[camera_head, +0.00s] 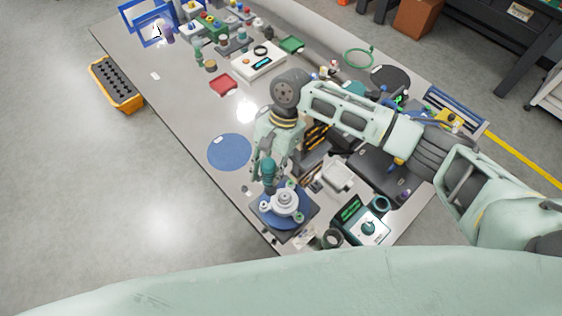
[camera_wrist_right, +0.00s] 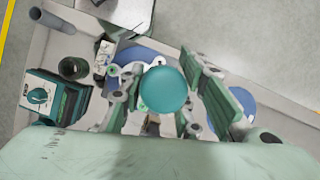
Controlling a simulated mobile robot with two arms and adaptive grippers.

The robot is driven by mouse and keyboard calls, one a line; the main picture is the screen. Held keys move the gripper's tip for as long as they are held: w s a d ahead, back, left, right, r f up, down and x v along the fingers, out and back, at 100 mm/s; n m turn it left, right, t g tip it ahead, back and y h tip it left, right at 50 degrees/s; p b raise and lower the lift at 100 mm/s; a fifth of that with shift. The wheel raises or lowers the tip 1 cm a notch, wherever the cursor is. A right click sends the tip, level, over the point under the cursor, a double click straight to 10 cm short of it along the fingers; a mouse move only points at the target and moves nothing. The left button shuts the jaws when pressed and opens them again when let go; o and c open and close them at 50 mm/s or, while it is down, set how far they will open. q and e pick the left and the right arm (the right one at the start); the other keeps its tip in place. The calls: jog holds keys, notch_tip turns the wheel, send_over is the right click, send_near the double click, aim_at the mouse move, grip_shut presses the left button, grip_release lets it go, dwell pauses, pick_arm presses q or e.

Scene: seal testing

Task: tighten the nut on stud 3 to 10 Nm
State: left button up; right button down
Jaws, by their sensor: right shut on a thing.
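My right gripper (camera_head: 266,162) is shut on a teal tool (camera_head: 268,172), held upright over the test fixture. In the right wrist view the tool's round teal top (camera_wrist_right: 164,89) sits between the two fingers. The fixture is a pale metal flange (camera_head: 285,203) on a blue round base with a dark square plate. Small pale fittings stand around the flange's rim. The tool's lower end is at the rim's upper left; I cannot tell whether it touches a nut. Stud numbers are unreadable, so stud 3 cannot be singled out. My left gripper is in neither view.
A dark ring (camera_head: 333,238) lies by the table's front edge. A blue round mat (camera_head: 229,152) lies left of my gripper.

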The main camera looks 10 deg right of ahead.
jog(key=f+b, duration=0.1)
jog(key=b, duration=0.1)
jog(key=s+a+f+b, duration=0.1)
jog(key=b, duration=0.1)
jog(key=a+f+b, duration=0.1)
jog(key=f+b, duration=0.1)
jog(key=shift+s+a, duration=0.25)
jog(key=shift+s, duration=0.1)
pick_arm(q)
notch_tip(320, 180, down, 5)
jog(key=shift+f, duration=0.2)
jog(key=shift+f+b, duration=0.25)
jog(key=shift+b, duration=0.05)
pick_arm(e)
jog(key=shift+f, duration=1.15)
dwell(0.7)
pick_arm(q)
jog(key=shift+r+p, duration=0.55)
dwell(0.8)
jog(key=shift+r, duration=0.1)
